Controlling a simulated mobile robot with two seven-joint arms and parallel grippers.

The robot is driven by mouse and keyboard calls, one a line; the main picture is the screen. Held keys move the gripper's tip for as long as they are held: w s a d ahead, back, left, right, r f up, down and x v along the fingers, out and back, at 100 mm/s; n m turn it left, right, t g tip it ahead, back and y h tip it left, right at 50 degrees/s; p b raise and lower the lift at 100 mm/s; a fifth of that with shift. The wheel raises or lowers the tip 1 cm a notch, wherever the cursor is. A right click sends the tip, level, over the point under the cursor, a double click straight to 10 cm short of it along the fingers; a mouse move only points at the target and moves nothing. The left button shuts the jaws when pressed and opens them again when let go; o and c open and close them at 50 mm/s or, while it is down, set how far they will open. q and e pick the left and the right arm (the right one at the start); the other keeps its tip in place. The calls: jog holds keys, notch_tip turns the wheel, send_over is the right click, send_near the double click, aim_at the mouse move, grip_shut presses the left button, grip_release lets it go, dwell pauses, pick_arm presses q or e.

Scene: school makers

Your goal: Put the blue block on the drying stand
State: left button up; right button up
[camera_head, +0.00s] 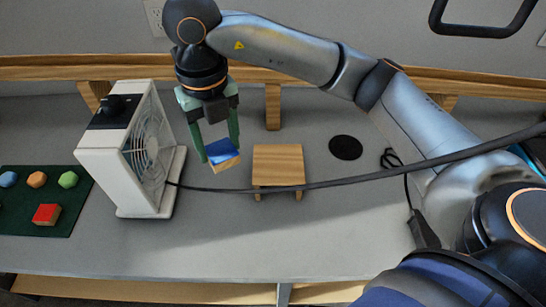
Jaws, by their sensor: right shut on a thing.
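The blue block (222,151) has a blue top and wooden-coloured sides. It is held tilted between the green fingers of my right gripper (222,158), which is shut on it. The block is just left of a small wooden stand (278,165), apart from it in the picture; its exact height above the table is hard to tell. The stand is a low wooden table-like piece with short legs, and its top is bare. My left gripper is not in view.
A white box fan (125,160) stands left of the gripper. A dark green mat (22,222) at far left holds a red block (47,214) and several coloured pieces. A black cable (340,183) crosses in front of the stand. A black disc (345,147) lies to its right.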

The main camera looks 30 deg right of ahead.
jog(key=shift+w+r+m, duration=0.2)
jog(key=shift+r+m, duration=0.05)
jog(key=shift+m, duration=0.45)
jog(key=w+d+f, duration=0.1)
jog(key=d+f, duration=0.3)
jog(key=d, duration=0.5)
send_near(277, 160)
jog(key=shift+s+a+f+p, duration=0.1)
jog(key=shift+a+f+p, duration=0.2)
jog(key=shift+a+f, duration=0.45)
jog(key=shift+d+f, duration=0.4)
jog(key=shift+f, duration=0.1)
jog(key=f, duration=0.3)
jog(key=shift+d+f+p, duration=0.1)
jog(key=shift+d+p, duration=0.2)
jog(key=shift+d, duration=0.05)
jog(key=shift+f, duration=0.4)
jog(key=shift+f, duration=0.1)
jog(key=o, duration=1.3)
jog(key=shift+o, duration=0.2)
